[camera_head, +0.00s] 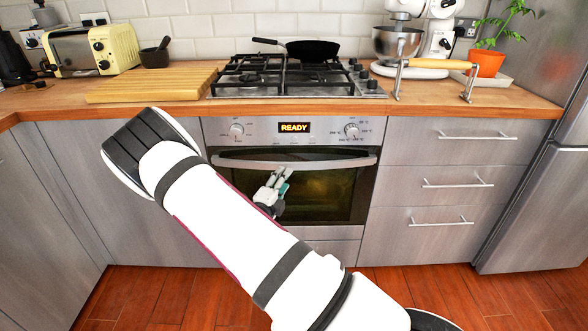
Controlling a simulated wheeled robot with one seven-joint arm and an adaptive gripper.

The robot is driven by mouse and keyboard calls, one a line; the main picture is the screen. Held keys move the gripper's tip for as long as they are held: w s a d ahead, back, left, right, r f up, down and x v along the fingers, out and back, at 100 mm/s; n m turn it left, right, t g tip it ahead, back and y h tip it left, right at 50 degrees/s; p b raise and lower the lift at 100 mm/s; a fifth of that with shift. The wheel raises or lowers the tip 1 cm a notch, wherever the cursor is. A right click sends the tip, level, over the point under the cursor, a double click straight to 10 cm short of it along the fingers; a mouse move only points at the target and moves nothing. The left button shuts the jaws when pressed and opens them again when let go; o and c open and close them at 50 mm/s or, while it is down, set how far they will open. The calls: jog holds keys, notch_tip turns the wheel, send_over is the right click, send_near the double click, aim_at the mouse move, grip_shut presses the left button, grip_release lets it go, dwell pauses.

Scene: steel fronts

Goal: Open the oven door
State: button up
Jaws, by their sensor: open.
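The oven door (335,195) is dark glass below the control panel and looks shut. Its pale bar handle (325,162) runs across the top of the door. My gripper (281,178) is in front of the glass, a little below the left-middle part of the handle in the picture. It is open, and nothing shows between its fingers. Whether its tips touch the handle or the glass cannot be told. My white arm covers the lower left part of the oven.
The control panel (265,129) has two knobs and a lit "READY" display. Drawers (425,183) with bar handles stand right of the oven, and a fridge (535,200) at far right. A pan (312,48) sits on the hob. Wooden floor (500,300) shows clear at lower right.

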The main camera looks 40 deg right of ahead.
aim_at(294, 167)
jog(key=b+x, duration=0.2)
jog(key=x, duration=0.7)
jog(key=shift+d, duration=0.15)
grip_shut()
